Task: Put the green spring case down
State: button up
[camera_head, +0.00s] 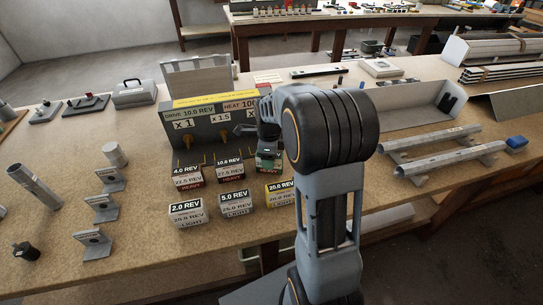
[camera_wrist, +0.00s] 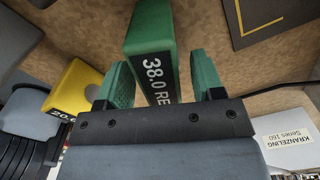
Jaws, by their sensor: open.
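The green spring case (camera_wrist: 151,30) is marked 38.0 RE in the wrist view, with the rest of its label cut off by my gripper. In the head view the green case (camera_head: 268,160) is at the right end of the back row of cases, in front of the grey machine. It appears to stand on the bench, though its base is hard to make out. My gripper (camera_wrist: 160,80) is open, with one green finger on each side of the case. A gap shows between the case and the right finger; contact on the left is unclear.
The yellow-topped case (camera_head: 280,193) is close in front, and also shows in the wrist view (camera_wrist: 75,90). The grey machine (camera_head: 212,128) blocks the back.

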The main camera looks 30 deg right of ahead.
notch_tip(320, 180, up, 11)
jog(key=s+a+f+n+t, duration=0.1)
jog(key=s+a+n, duration=0.3)
jog(key=s+n, duration=0.4)
jog(key=s+a+f+n+t, duration=0.1)
jog(key=s+a+n, duration=0.4)
jog(key=n, duration=1.2)
jog(key=s+t, duration=0.1)
jog(key=s, duration=0.2)
jog(key=shift+f+t, duration=0.2)
jog(key=shift+t, duration=0.1)
